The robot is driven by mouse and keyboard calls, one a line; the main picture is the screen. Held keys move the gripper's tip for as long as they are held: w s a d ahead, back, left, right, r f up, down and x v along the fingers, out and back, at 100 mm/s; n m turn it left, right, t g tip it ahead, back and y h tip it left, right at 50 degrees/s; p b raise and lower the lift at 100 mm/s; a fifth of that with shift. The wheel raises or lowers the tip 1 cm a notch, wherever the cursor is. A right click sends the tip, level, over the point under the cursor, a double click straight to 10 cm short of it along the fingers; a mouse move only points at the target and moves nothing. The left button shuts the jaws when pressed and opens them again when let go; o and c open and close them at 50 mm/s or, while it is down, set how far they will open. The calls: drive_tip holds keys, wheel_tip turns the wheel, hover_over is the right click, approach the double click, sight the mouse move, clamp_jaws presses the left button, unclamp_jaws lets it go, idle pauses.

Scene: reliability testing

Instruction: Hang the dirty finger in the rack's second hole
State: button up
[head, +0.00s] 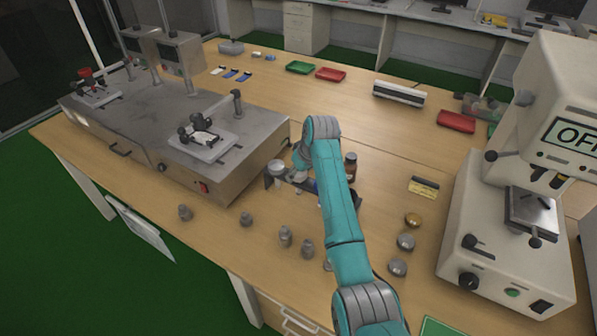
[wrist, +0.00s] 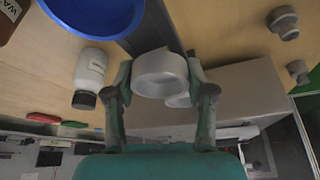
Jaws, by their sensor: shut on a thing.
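My gripper (wrist: 160,88) is shut on a pale grey-white, ring-topped cylindrical piece, the finger (wrist: 158,72), seen between both fingertips in the wrist view. A second pale rounded edge shows just behind it; I cannot tell whether it is part of the same piece. The dark rack (wrist: 172,25) runs right beside the held piece.
A blue bowl (wrist: 95,12) and a white bottle with a black lid (wrist: 92,72) are close to my gripper. Several grey metal pieces (head: 285,236) stand along the front edge. The large grey machine (head: 190,130) is left; a white machine (head: 510,220) is right.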

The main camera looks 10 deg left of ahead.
drive_tip(key=o, duration=1.6)
drive_tip(key=shift+r, duration=0.15)
drive_tip(key=shift+v, duration=3.4)
